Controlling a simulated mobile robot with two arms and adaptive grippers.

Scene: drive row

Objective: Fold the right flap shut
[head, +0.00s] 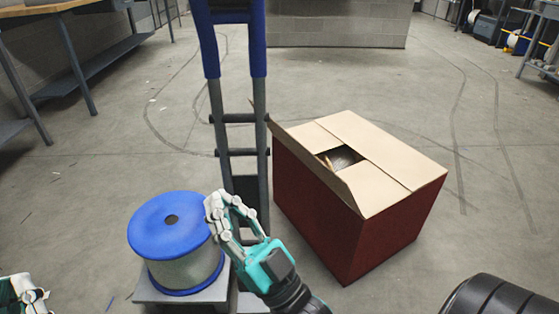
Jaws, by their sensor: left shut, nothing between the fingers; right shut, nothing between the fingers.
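A dark red box (346,240) with tan flaps stands on the floor right of centre. The right flap (382,143) lies flat along the box's right side, over the two end flaps. The far end flap (303,136) and near end flap (376,187) lie about flat. The left flap (318,172) stands up, tilted, along the left edge. A gap between the flaps shows something inside, unclear. My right gripper (222,207) is shut and empty, left of the box and apart from it. My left gripper (30,292) is shut at the bottom left corner, partly cut off.
A blue-flanged spool (178,230) sits on a grey platform (148,291) left of my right gripper. A blue and grey hand truck frame (241,115) stands between spool and box. A workbench (60,45) is at the upper left. Floor right of the box is clear.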

